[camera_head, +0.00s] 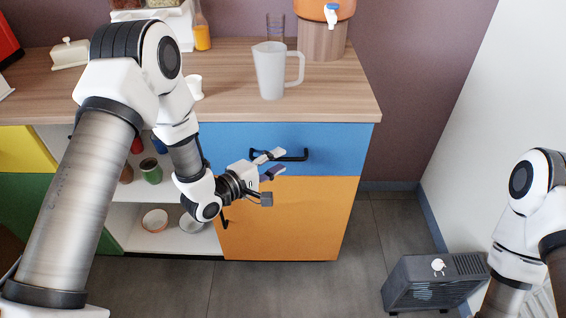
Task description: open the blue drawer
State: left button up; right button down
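The blue drawer (330,139) is at the top right of the cabinet, under the wooden counter, and its front looks flush with the cabinet. Its black bar handle (291,155) runs level across the middle of the front. My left gripper (276,163) is in front of the drawer at the left end of the handle. Its two fingers are spread, one beside the handle's left end and one lower. I cannot tell whether it touches the handle. Of my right arm, only links show at the right edge; its gripper is out of view.
An orange cabinet door (290,220) is below the drawer. Open shelves with bowls (155,220) and cups are to the left. A white pitcher (272,70) stands on the counter (225,75). A dark heater (435,282) sits on the floor at right. Floor before the cabinet is clear.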

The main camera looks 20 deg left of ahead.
pick_arm(q)
jog(key=shift+x, duration=1.15)
jog(key=shift+a+f, duration=0.1)
jog(key=shift+a, duration=0.05)
jog(key=shift+c, duration=0.3)
grip_shut()
jog(key=shift+s, duration=0.1)
